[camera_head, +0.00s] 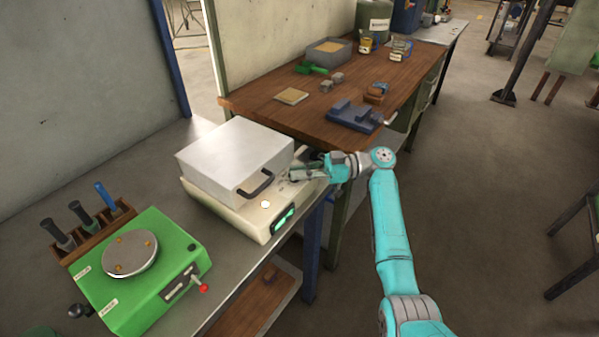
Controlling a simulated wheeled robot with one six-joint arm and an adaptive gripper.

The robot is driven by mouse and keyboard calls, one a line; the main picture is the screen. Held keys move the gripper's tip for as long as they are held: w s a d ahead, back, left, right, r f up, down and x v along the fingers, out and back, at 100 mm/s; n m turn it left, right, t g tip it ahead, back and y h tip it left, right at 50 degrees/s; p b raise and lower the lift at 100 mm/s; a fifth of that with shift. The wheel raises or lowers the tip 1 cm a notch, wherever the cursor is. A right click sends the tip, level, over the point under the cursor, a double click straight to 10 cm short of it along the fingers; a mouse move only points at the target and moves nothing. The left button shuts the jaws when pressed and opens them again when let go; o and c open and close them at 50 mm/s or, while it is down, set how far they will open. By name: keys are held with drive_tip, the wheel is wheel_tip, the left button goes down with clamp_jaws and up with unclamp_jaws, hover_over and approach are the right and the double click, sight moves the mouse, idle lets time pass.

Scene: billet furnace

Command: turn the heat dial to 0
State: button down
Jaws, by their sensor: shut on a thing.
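The billet furnace is a white box-shaped lid (232,158) with a dark handle (257,184), on a cream base (226,207). A lit green display (284,219) is on the base's front face. A small pale round spot (265,204) shows on the base's top near the front. My gripper (291,178) reaches in from the right, low over the right end of the base's top, beside the handle. It is shut on what seems to be the heat dial there. The fingers cover the dial, so its pointer and setting cannot be read. The display's digits are too small to read.
A green device (139,281) with a round metal plate stands on the left of the grey bench, by a wooden rack (92,229) of tools. Behind, a wooden workbench (345,95) bears a blue vice (354,116), a grey bin (328,53) and jars. Open floor lies right.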

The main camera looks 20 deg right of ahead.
drive_tip(key=shift+f+n+g, duration=0.15)
drive_tip(key=shift+n+g, duration=0.55)
drive_tip(key=shift+g, duration=0.4)
drive_tip(key=c, duration=1.2)
unclamp_jaws()
drive_tip(key=shift+c, duration=0.2)
drive_tip(key=d, duration=1.2)
drive_tip(key=shift+s, duration=0.3)
